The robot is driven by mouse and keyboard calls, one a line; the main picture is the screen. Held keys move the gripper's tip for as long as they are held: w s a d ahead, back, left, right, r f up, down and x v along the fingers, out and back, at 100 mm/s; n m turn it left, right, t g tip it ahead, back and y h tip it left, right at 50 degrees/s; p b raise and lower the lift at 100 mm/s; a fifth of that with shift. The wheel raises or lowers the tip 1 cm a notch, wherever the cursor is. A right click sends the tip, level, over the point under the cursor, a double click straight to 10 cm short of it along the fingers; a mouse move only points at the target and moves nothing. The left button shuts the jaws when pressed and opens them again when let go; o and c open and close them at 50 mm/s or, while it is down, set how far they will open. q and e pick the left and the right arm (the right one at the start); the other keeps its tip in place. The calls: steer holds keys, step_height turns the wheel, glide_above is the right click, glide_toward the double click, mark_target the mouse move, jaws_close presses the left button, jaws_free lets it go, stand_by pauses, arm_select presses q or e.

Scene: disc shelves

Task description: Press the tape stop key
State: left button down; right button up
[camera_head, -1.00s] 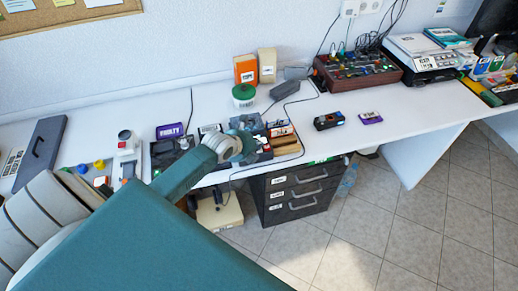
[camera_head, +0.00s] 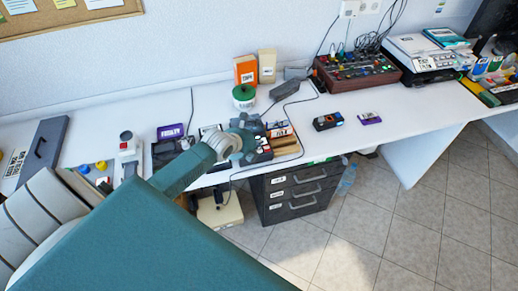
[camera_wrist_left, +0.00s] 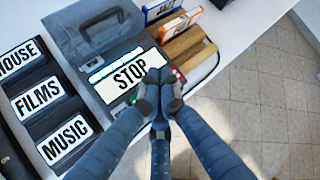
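The STOP key (camera_wrist_left: 128,72) shows in the left wrist view as a white label with black letters on a grey tape machine (camera_wrist_left: 85,30). My left gripper (camera_wrist_left: 160,78) has its blue-grey fingers drawn together, with nothing seen between them. Its fingertips overlap the right end of the STOP label; I cannot tell whether they touch it. In the head view my left gripper (camera_head: 245,138) is over the machine at the bench's front edge and hides much of it. My right gripper is not in view.
Dark labelled pieces reading HOUSE, FILMS (camera_wrist_left: 38,98) and MUSIC stand left of the machine. Cased tapes (camera_wrist_left: 180,22) and wooden blocks (camera_wrist_left: 185,50) lie to its right. A green-lidded tub (camera_head: 243,97) stands behind. The bench (camera_head: 390,105) has free room at right.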

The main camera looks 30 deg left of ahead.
mark_target(257, 150)
arm_select(q)
steer(key=shift+r+p, duration=2.2)
steer(key=shift+r, duration=0.35)
steer(key=shift+f, duration=0.1)
